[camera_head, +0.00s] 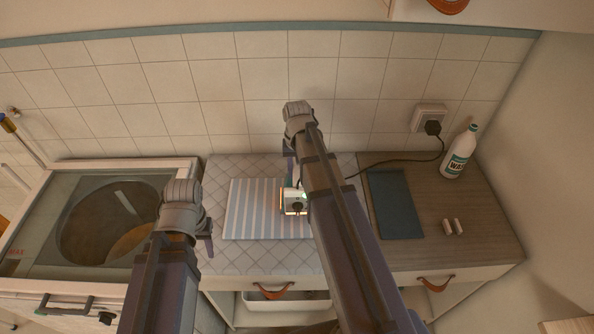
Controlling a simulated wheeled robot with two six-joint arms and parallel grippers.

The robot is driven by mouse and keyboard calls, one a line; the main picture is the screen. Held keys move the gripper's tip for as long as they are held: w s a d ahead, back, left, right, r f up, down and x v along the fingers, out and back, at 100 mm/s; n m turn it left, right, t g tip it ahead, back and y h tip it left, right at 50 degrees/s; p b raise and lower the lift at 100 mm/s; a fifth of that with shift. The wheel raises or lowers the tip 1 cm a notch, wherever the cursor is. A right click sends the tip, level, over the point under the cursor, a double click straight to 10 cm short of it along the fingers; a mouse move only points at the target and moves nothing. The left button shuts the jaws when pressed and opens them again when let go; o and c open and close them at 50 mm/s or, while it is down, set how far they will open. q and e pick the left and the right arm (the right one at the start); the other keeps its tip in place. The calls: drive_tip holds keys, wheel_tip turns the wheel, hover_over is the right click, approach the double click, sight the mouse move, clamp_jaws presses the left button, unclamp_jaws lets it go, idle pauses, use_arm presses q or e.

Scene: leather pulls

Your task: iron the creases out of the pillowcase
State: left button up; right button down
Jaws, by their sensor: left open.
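The striped blue-and-white pillowcase (252,209) lies flat on a quilted ironing pad (228,257) on the counter. My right arm covers its right part. A small white iron (297,201) with a green light and an orange glow low on it shows on the pillowcase, beside my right arm. My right gripper (289,163) is mostly hidden by its own arm, so I cannot tell whether it grips the iron. My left gripper (207,236) is open and empty, left of the pillowcase near the pad's left edge. Creases are too small to make out.
A dark blue mat (396,205) lies right of the pad, with two small pale cylinders (453,227) beside it. A white bottle (459,152) stands at the back right. A black cord (395,161) runs to a wall socket (429,118). A top-loading washer (100,226) stands left.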

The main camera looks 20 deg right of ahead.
drive_tip(key=shift+r+p, duration=1.9)
drive_tip(key=shift+r, duration=0.35)
wheel_tip(320, 180, up, 3)
drive_tip(key=p, duration=0.3)
